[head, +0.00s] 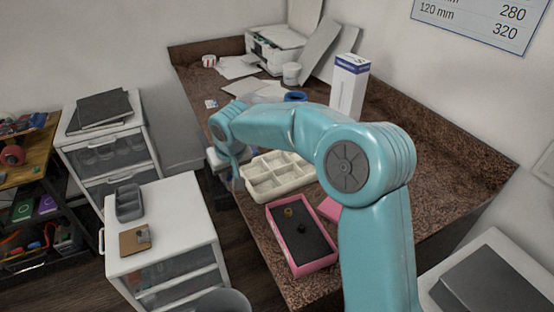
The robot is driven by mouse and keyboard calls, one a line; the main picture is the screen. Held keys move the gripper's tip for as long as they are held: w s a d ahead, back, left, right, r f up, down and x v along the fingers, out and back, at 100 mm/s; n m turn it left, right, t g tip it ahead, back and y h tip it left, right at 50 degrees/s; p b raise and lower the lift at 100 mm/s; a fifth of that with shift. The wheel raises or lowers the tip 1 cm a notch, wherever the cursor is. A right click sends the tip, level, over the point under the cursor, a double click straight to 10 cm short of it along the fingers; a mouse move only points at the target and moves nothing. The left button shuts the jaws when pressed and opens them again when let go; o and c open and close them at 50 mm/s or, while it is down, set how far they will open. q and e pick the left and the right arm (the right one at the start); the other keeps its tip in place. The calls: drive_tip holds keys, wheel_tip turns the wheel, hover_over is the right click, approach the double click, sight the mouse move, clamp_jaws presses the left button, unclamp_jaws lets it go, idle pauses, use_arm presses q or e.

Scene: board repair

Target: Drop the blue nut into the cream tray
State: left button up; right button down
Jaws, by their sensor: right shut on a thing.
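The cream tray (270,186) with several compartments lies on the brown speckled counter, partly behind my right arm. My right gripper (236,178) points down at the tray's left edge, above the counter's front side. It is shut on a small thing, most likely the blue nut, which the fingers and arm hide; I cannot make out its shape. My left gripper is not in view.
A pink tray (271,222) with a dark mat holds a brass-coloured piece and a dark piece. A white drawer cabinet (180,205) stands left.

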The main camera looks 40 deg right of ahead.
drive_tip(key=w+d+r+m+p, duration=0.1)
drive_tip(key=d+r+p, duration=0.1)
drive_tip(key=d+r, duration=0.35)
drive_tip(key=w+d+r+m+h+p, duration=0.1)
drive_tip(key=d+r+p, duration=0.1)
drive_tip(key=d, duration=0.6)
drive_tip(key=w+d+r+m+p, duration=0.1)
drive_tip(key=d+r+p, duration=0.1)
drive_tip(key=d+r, duration=0.3)
drive_tip(key=b, duration=0.1)
approach(278, 156)
drive_tip(key=f, duration=0.1)
drive_tip(key=a+f, duration=0.1)
drive_tip(key=f, duration=0.2)
drive_tip(key=shift+a+f, duration=0.4)
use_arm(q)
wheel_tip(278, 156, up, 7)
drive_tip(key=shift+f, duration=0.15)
